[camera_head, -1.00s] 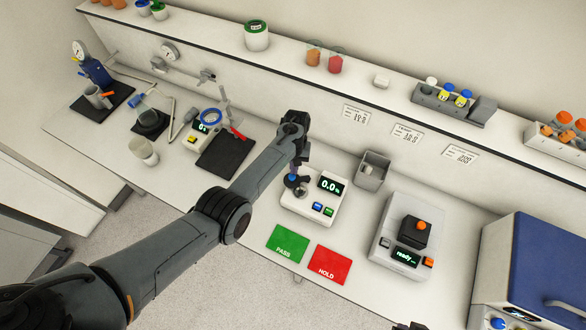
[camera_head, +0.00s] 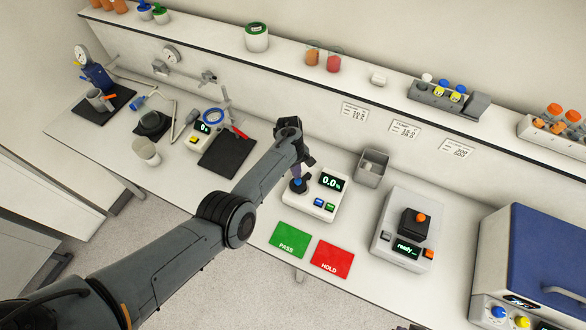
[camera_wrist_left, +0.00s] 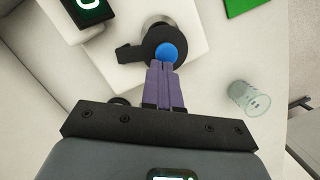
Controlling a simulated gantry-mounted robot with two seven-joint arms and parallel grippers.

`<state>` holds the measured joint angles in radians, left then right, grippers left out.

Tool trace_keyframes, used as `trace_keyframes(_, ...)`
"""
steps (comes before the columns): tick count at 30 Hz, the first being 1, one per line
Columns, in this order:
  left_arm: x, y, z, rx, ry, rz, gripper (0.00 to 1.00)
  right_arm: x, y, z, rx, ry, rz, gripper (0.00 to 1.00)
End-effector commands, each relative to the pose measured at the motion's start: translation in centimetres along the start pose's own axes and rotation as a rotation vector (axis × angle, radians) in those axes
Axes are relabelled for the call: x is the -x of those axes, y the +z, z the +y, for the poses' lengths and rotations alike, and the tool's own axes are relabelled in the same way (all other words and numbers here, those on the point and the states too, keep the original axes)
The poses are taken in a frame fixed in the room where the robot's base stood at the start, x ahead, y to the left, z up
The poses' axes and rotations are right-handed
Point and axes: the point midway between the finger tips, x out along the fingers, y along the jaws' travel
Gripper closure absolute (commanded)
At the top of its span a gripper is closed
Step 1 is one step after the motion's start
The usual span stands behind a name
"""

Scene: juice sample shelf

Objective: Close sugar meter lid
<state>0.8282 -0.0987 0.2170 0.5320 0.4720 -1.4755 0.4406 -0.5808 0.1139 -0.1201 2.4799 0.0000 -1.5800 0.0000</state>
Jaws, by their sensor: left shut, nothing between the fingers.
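The sugar meter (camera_head: 325,205) is a white box with a "0.0 %" display, a blue button and a green button. Its dark round lid (camera_wrist_left: 180,35) has a blue knob and a side tab. In the wrist view the lid covers much of a metal well (camera_wrist_left: 155,20), whose rim still shows at the far side. I cannot tell whether the lid lies flat. My left gripper (camera_wrist_left: 165,68) is shut and empty, its purple fingertips at the knob, touching it or very close. In the head view the gripper (camera_head: 300,174) is small and partly hidden by my arm. My right gripper is not in view.
Green PASS (camera_head: 290,240) and red HOLD (camera_head: 331,258) mats lie in front of the meter. A grey bin (camera_head: 371,168) stands behind it and a "ready" device (camera_head: 404,240) to the right. A clear beaker (camera_wrist_left: 249,95) shows in the wrist view.

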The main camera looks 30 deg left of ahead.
Motion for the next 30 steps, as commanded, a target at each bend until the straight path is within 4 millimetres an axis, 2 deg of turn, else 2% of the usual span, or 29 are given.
trace_keyframes(15,-0.19,0.36,0.14,0.144,0.032,-0.001,1.00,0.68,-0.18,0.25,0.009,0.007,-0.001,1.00)
trace_keyframes(30,-0.24,0.38,0.16,0.177,0.040,-0.001,1.00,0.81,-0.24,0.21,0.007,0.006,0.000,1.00)
